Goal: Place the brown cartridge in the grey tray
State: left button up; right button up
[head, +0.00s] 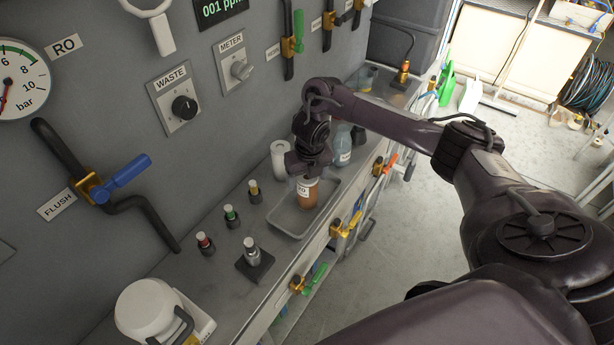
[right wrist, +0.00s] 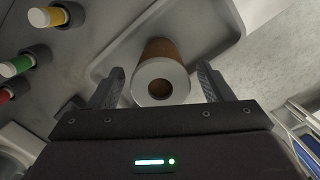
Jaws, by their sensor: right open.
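The brown cartridge (head: 307,193) stands upright in the grey tray (head: 281,219) on the counter. In the right wrist view the cartridge (right wrist: 160,80) shows its pale ringed top between the fingers, with the tray (right wrist: 222,40) under it. My right gripper (right wrist: 158,88) is open, with a finger on each side of the cartridge and gaps visible between. In the head view the right gripper (head: 307,170) is just above the cartridge, its fingers mostly hidden. My left gripper is not in view.
Several small capped vials (head: 231,215) stand left of the tray. A white roll (head: 281,160) and a blue bottle (head: 343,145) stand behind it. A white container (head: 152,308) sits at the near end. Wall valves (head: 124,175) and knobs line the panel.

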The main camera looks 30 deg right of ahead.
notch_tip(320, 180, up, 12)
jog(key=s+p, duration=0.1)
jog(key=p, duration=0.4)
jog(key=shift+s+a, duration=0.15)
jog(key=shift+s, duration=0.1)
jog(key=shift+r, duration=0.1)
